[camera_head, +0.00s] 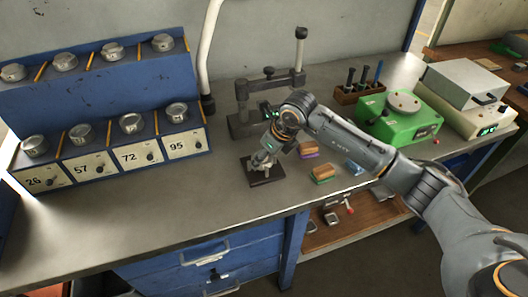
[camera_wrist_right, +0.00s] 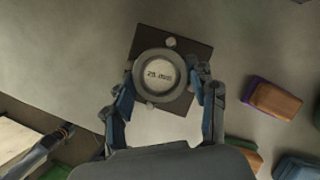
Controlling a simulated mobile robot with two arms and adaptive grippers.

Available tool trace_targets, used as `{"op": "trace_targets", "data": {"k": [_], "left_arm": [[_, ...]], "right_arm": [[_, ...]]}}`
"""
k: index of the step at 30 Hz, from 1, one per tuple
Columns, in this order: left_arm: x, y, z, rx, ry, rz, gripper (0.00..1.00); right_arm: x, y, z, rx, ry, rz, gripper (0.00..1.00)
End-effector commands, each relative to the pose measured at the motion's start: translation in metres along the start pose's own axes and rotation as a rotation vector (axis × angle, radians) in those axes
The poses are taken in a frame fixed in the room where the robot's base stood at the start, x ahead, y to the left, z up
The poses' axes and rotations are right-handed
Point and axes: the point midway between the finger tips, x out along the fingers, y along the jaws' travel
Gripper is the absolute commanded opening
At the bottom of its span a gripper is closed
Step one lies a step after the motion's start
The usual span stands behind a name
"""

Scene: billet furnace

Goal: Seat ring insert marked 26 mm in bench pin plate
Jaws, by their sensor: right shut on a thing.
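My right gripper (camera_wrist_right: 163,90) is shut on a round grey ring insert (camera_wrist_right: 139,76) with a pale face; its mark ends in "mm", but the digits are hard to read. The dark square bench pin plate (camera_wrist_right: 188,47) lies directly below it. One small round pin head (camera_wrist_right: 170,42) shows beside the ring's upper edge. In the head view my right gripper (camera_head: 264,158) points down over the plate (camera_head: 268,180), which lies on the grey bench. Whether the ring touches the plate I cannot tell. My left gripper is out of view.
A blue rack (camera_head: 100,95) at left holds several metal pieces above labels 26, 57, 72 and 95. A dark stand (camera_head: 272,82) rises behind the plate. Coloured blocks (camera_head: 322,173) lie to its right, before a green device (camera_head: 398,120). The bench's left front is clear.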

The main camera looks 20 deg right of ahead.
Motion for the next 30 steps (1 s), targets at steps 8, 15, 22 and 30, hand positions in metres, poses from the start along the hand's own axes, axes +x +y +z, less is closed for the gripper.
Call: {"op": "trace_targets", "data": {"k": [8,15,22,30], "left_arm": [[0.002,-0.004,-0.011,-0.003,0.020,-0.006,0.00],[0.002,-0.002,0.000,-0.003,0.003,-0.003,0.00],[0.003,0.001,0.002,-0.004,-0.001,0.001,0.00],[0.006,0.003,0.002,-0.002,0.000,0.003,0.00]], "right_arm": [[0.003,0.000,0.000,-0.001,-0.006,0.000,0.02],[0.003,0.000,0.000,-0.001,-0.006,0.000,0.02],[0.003,0.000,0.000,-0.001,-0.006,-0.001,0.02],[0.003,0.000,0.000,-0.001,-0.006,-0.001,0.02]]}}
